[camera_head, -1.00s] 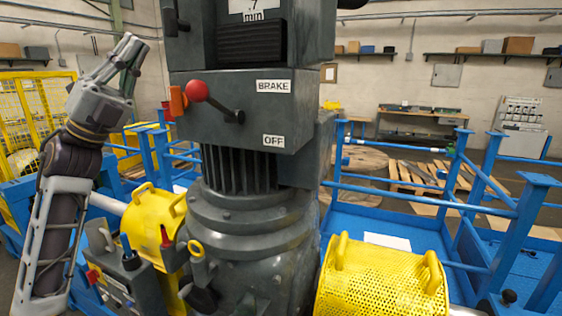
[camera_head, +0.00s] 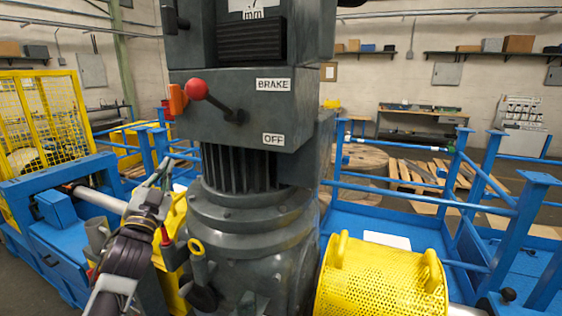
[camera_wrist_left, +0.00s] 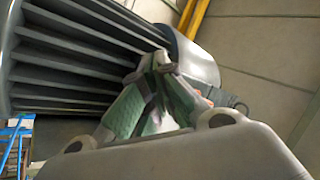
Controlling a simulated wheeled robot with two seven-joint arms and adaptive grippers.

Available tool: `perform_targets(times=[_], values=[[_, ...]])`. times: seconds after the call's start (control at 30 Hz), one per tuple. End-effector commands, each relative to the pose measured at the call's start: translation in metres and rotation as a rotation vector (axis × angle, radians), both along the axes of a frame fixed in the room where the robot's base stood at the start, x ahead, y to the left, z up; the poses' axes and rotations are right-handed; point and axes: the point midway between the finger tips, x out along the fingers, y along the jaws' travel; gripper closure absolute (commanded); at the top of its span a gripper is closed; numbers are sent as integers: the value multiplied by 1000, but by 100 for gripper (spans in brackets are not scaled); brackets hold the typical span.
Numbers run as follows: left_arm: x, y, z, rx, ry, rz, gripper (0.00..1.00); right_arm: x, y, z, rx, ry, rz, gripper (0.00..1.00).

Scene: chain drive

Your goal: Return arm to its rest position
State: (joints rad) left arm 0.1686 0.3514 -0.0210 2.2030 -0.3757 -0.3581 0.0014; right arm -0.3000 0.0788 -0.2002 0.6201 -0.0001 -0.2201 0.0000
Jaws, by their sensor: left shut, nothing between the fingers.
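My left arm comes in from the lower left of the head view. Its gripper (camera_head: 160,172) is shut and empty, pointing up, left of the grey motor unit (camera_head: 254,205). In the left wrist view the gripper fingers (camera_wrist_left: 158,62) meet at their tips. Behind them is a dark ribbed housing (camera_wrist_left: 75,55). A brake lever with a red knob (camera_head: 196,89) sits on the grey housing above, by the labels BRAKE and OFF. My right gripper does not show.
A yellow perforated guard (camera_head: 385,285) stands at the lower right. Another yellow guard (camera_head: 172,215) is behind my left gripper. Blue railings (camera_head: 420,192) surround the platform.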

Motion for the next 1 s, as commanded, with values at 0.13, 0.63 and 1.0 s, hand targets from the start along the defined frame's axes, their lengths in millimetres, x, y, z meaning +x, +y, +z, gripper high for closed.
perform_targets(times=[0.13, 0.63, 1.0], values=[[0, 1, -59, -83, 164, 21, 100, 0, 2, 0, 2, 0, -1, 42], [-55, -11, -253, -316, 737, 97, 100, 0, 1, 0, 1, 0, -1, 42], [-150, -36, -374, -446, 1182, 150, 100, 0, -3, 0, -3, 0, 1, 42]])
